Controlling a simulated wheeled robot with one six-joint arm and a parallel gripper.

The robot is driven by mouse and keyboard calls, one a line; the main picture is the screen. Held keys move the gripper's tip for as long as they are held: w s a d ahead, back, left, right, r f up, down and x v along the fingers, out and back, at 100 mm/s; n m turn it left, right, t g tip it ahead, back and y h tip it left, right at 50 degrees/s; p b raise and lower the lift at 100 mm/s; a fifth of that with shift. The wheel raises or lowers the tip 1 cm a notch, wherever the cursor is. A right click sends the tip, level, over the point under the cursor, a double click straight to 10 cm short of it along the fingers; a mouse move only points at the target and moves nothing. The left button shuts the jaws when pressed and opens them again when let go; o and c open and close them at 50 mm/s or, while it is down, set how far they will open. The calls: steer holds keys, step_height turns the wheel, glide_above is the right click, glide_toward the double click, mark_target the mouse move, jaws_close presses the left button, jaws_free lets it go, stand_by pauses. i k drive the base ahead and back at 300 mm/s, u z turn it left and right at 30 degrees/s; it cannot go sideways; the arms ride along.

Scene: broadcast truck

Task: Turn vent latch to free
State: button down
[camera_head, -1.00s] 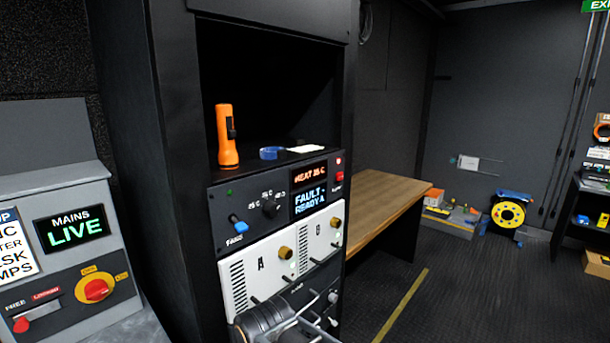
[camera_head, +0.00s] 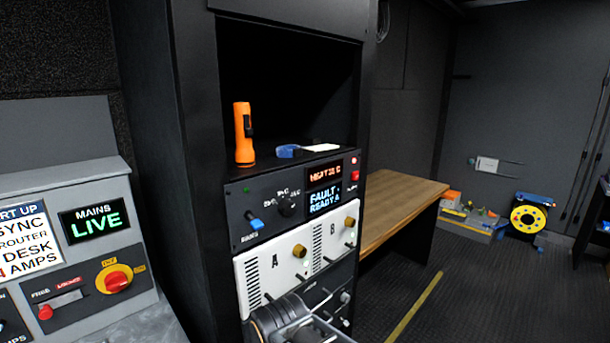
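A lever with a red knob (camera_head: 45,312) sits low on the grey console at the left. A label that seems to read FREE is above its left end and a red label is further right. The knob is at the left, under FREE. I cannot tell if this is the vent latch. My gripper (camera_head: 312,332) shows only in part at the bottom edge, in front of the equipment rack and well to the right of the lever. Its fingertips cannot be made out.
The grey console (camera_head: 115,212) also bears a red rotary switch (camera_head: 114,279) and a MAINS LIVE display (camera_head: 94,220). The black rack (camera_head: 180,150) holds an orange torch (camera_head: 243,135) and white amplifier panels (camera_head: 272,277). A wooden bench (camera_head: 400,200) stands behind; the floor at right is mostly open.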

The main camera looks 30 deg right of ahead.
mark_target(345, 299)
steer(key=z, duration=1.35)
steer(key=k, duration=0.45)
steer(key=u, duration=0.35)
steer(key=i, duration=0.9)
steer(key=z, duration=0.1)
